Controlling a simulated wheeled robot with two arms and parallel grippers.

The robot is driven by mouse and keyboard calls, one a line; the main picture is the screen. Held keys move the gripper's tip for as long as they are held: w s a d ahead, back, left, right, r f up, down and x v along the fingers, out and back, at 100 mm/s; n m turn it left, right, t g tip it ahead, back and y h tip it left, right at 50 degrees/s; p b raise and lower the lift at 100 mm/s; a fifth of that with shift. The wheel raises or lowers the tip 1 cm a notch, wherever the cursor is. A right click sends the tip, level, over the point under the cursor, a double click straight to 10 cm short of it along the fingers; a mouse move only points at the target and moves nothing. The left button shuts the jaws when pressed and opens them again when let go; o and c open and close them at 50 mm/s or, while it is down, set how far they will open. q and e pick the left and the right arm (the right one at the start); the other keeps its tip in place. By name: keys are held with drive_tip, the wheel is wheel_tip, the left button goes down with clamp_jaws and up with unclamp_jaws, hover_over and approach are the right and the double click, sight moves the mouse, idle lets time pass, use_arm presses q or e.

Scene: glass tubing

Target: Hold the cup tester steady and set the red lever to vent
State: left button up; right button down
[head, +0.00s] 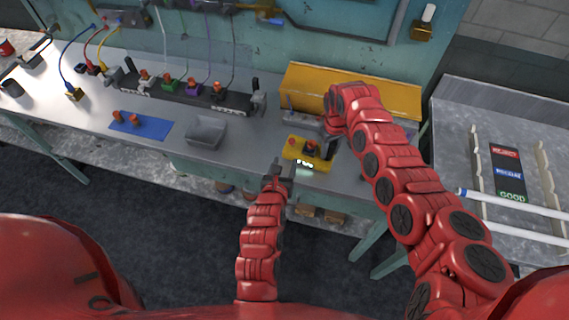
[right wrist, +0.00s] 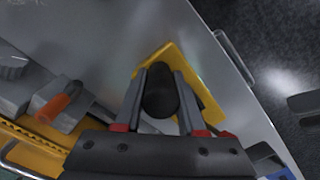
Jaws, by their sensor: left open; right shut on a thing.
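The yellow cup tester (head: 318,162) lies near the front edge of the workbench, with a small lit display at its front. My right gripper (head: 328,148) reaches down over its right side. In the right wrist view, the right gripper (right wrist: 161,82) is shut on a dark rounded knob (right wrist: 160,100) above the tester's yellow plate (right wrist: 205,92). A red-orange lever (right wrist: 58,102) sits on a grey block to the left of that gripper. My left gripper (head: 282,168) is open and apart from the tester, just in front and left of it. Its fingertips are small and dark in the head view.
A yellow case (head: 365,92) stands behind the tester. A grey tray (head: 206,132) and a blue mat (head: 141,127) with red-orange pieces lie to the left. A dark rack (head: 185,92) with cables runs behind them. A side table (head: 450,115) holds a reject/good board (head: 508,172).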

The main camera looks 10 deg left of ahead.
drive_tip(key=shift+s+d+f, duration=0.1)
drive_tip(key=shift+c, duration=2.1)
unclamp_jaws()
